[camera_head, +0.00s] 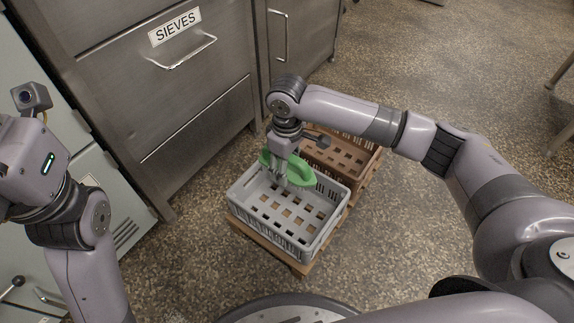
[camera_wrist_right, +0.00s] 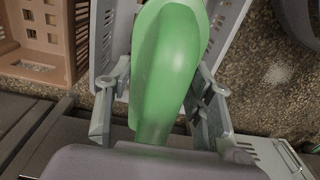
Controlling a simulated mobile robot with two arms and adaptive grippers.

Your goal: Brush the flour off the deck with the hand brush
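The green hand brush (camera_head: 299,172) is at my right gripper (camera_head: 290,178), over the back part of a grey crate. In the right wrist view the brush (camera_wrist_right: 172,55) fills the middle, its narrow end close to the palm. The fingers of my right gripper (camera_wrist_right: 163,85) lie along both sides of it and look shut on it. The bristles are hidden. A pale patch that looks like flour (camera_wrist_right: 278,75) lies on the speckled deck (camera_wrist_right: 258,90) at the right of the wrist view. My left arm is at the left edge of the head view; its fingers are not seen.
The grey slatted crate (camera_head: 322,243) stands on a brown crate or base, with another brown crate (camera_head: 362,160) behind it. Steel cabinets with a SIEVES drawer (camera_head: 190,65) stand at the left and back. The deck (camera_head: 450,70) is open at the upper right.

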